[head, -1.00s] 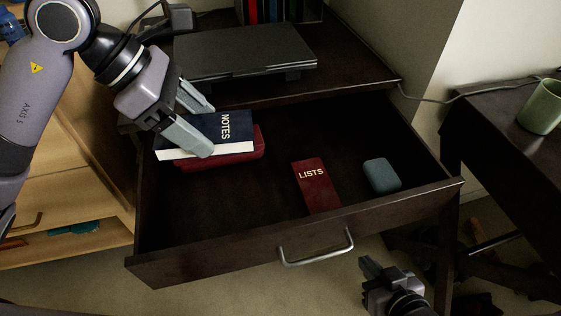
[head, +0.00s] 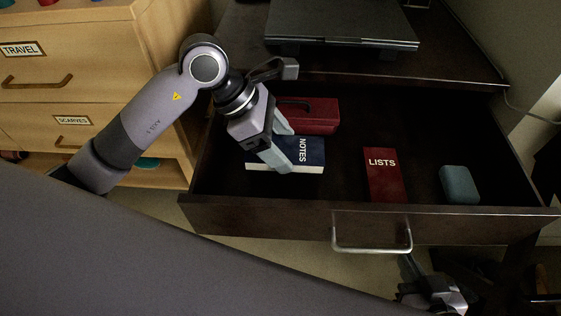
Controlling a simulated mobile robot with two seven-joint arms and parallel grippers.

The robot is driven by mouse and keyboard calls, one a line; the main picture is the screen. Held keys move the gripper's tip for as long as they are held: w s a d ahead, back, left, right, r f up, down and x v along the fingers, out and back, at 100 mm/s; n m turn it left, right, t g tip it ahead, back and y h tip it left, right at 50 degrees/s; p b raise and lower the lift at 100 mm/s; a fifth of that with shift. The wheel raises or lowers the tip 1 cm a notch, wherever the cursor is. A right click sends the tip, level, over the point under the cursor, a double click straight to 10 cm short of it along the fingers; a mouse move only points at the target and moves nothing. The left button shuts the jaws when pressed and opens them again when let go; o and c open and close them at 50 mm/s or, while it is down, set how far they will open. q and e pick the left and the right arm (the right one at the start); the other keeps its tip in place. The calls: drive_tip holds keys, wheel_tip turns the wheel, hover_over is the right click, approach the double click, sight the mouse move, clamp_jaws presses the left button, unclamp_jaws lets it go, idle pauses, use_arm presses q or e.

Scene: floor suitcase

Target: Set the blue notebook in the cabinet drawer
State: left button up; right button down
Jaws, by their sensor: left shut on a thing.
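The blue notebook (head: 312,153), marked NOTES, is inside the outline of the open cabinet drawer (head: 300,213), toward its left side. It is roughly level, its white page edge facing me. My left gripper (head: 284,152) is shut on it from the left and above, the fingers covering part of its cover. I cannot tell whether the notebook touches the drawer floor. My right gripper (head: 410,268) is low in front of the drawer, below the handle (head: 372,249), apart from the notebook; its fingers are too dark to read.
A red case (head: 309,117) lies behind the notebook. A red LISTS booklet (head: 384,174) and a grey-blue box (head: 459,184) lie in the drawer's right half. A laptop (head: 345,28) sits on top of the cabinet. A wooden dresser (head: 90,90) stands at left.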

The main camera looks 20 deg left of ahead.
use_arm(q)
drive_tip(key=shift+f, duration=0.55)
wheel_tip(320, 180, down, 4)
drive_tip(key=shift+r+b, duration=0.2)
drive_tip(key=shift+b, duration=0.35)
drive_tip(key=o, duration=1.1)
use_arm(e)
drive_tip(key=shift+w+a+r, duration=0.1)
drive_tip(key=shift+a+r, duration=0.15)
drive_tip(key=shift+a, duration=0.1)
